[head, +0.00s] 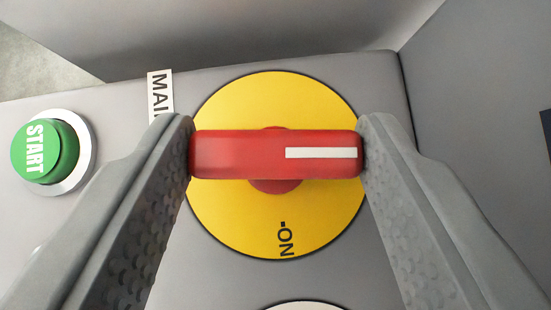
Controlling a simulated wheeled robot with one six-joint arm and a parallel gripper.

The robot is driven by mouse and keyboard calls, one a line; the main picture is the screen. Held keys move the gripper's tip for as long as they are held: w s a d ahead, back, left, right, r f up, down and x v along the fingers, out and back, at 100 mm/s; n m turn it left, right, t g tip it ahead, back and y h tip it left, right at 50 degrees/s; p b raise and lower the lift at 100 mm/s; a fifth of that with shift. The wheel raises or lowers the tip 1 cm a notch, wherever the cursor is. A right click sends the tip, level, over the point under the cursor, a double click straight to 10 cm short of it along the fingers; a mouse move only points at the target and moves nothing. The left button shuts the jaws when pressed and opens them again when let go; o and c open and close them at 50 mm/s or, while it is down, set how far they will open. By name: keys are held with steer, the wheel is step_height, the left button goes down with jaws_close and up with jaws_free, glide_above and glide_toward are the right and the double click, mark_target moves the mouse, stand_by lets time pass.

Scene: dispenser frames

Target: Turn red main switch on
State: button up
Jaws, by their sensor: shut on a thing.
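The red main switch (240,153) is a bar-shaped handle in the middle of the head view. It lies level across a round yellow plate (275,100), and the white line on it points to the right. The "ON" mark (286,240) is at the bottom of the plate, so the line does not point at it. My gripper (276,150) is shut on the switch handle, with one grey finger at each end of the bar.
A green START button (45,150) in a silver ring sits to the left on the grey panel (120,130). A partly hidden white label (160,92) reads "MAI". Grey walls rise behind and at the right. A white round edge (305,306) shows at the bottom.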

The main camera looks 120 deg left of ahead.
steer(key=m+t, duration=0.3)
steer(key=m, duration=0.1)
steer(key=shift+s+y, duration=0.25)
steer(key=shift+y, duration=0.15)
steer(key=m+t, duration=0.2)
steer(key=m, duration=0.1)
steer(key=m+t, duration=0.1)
steer(key=shift+s+m+t+h, duration=0.25)
steer(key=shift+m+t+h, duration=0.05)
steer(key=shift+m, duration=0.1)
steer(key=m+t+h, duration=0.1)
steer(key=m, duration=0.1)
steer(key=m+t, duration=0.2)
steer(key=shift+s+a+m+h, duration=0.15)
steer(key=shift+m+h, duration=0.15)
steer(key=shift+h, duration=0.1)
steer(key=shift+m+t+h, duration=0.7)
steer(key=shift+m+h, duration=0.1)
steer(key=shift+m, duration=0.8)
steer(key=o, duration=1)
